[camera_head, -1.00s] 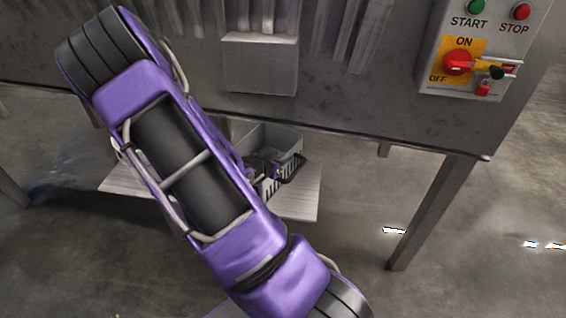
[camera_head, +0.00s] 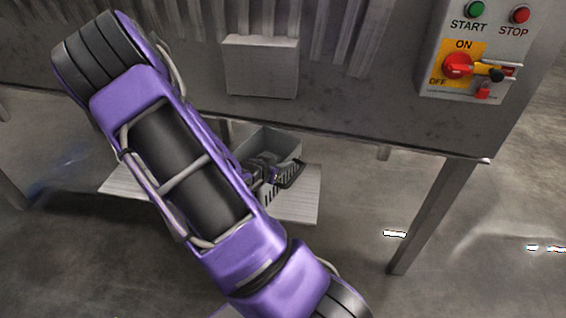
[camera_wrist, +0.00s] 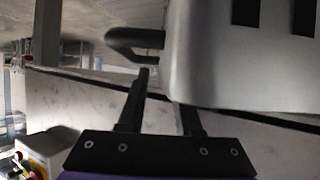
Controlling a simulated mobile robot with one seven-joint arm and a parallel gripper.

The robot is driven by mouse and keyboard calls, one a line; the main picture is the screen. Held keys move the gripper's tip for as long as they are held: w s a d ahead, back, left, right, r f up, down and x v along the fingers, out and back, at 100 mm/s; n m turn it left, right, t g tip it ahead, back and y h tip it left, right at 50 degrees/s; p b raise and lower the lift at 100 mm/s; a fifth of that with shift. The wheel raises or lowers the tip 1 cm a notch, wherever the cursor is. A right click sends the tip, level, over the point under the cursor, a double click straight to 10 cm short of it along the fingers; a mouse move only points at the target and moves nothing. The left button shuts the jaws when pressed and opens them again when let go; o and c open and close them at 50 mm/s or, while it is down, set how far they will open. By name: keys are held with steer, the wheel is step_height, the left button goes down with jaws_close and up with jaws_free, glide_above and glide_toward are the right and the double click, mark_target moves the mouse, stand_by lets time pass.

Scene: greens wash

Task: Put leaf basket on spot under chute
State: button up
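The grey leaf basket (camera_head: 285,145) is under the machine, over a pale board, partly hidden by my purple arm. Its near side has dark slots. In the wrist view its pale wall (camera_wrist: 220,75) fills the upper right, with a dark handle loop (camera_wrist: 120,38) sticking out to the left. My gripper (camera_wrist: 165,90) is close against the basket. Its fingers stand apart, and the right fingertip is hidden by the basket wall. A gap shows between the left finger and the wall. The grey chute (camera_head: 261,66) is on the machine front, above the basket.
The pale board (camera_head: 300,205) lies low beneath the machine. A machine leg (camera_head: 435,215) stands right of it. The control panel (camera_head: 470,50) with knobs and buttons is at the upper right. Open concrete floor (camera_head: 510,215) lies to the right.

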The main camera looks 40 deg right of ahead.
step_height(320, 180, up, 5)
steer(key=p, duration=0.3)
glide_above(262, 187)
steer(key=shift+r, duration=0.15)
